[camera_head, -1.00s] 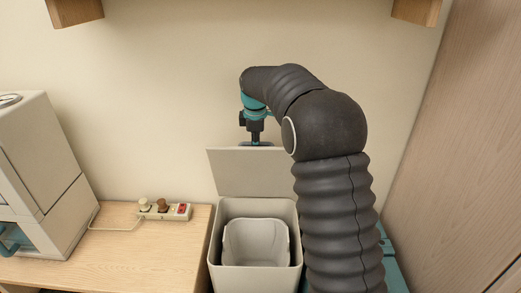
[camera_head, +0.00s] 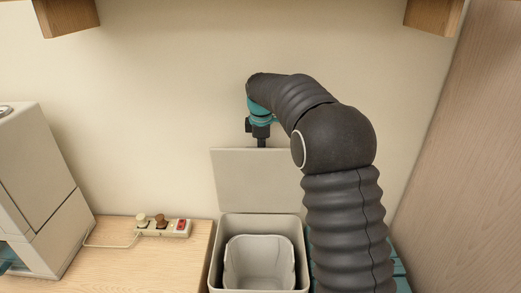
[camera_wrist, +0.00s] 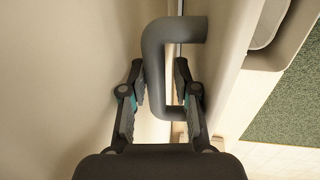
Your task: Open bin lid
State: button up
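A pale grey bin (camera_head: 258,222) stands with its lid (camera_head: 256,178) raised roughly upright on the hinge side, towards the wall. Its open top shows a lighter inner bucket (camera_head: 260,262). My gripper is behind the lid's top edge in the head view, where its fingers are hidden. In the wrist view my gripper (camera_wrist: 160,85) has its fingers apart. The bar of a dark grey C-shaped handle (camera_wrist: 155,70) lies between them. The bar is close to the left finger, with a gap to the right finger. The lid (camera_wrist: 222,50) shows beside the handle.
A wooden counter (camera_head: 140,262) left of the bin carries a power strip (camera_head: 163,228) and a white appliance (camera_head: 38,190). The wall (camera_head: 180,90) is close behind the lid. A wooden panel (camera_head: 455,150) stands at right. Shelf ends (camera_head: 66,15) hang above.

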jog(key=shift+o, duration=0.3)
jog(key=shift+a+r, duration=0.1)
jog(key=shift+a, duration=0.2)
jog(key=shift+r, duration=0.1)
notch_tip(320, 180, up, 8)
jog(key=s, duration=0.1)
jog(key=shift+s+f, duration=0.2)
jog(key=shift+s, duration=0.1)
jog(key=shift+a, duration=0.1)
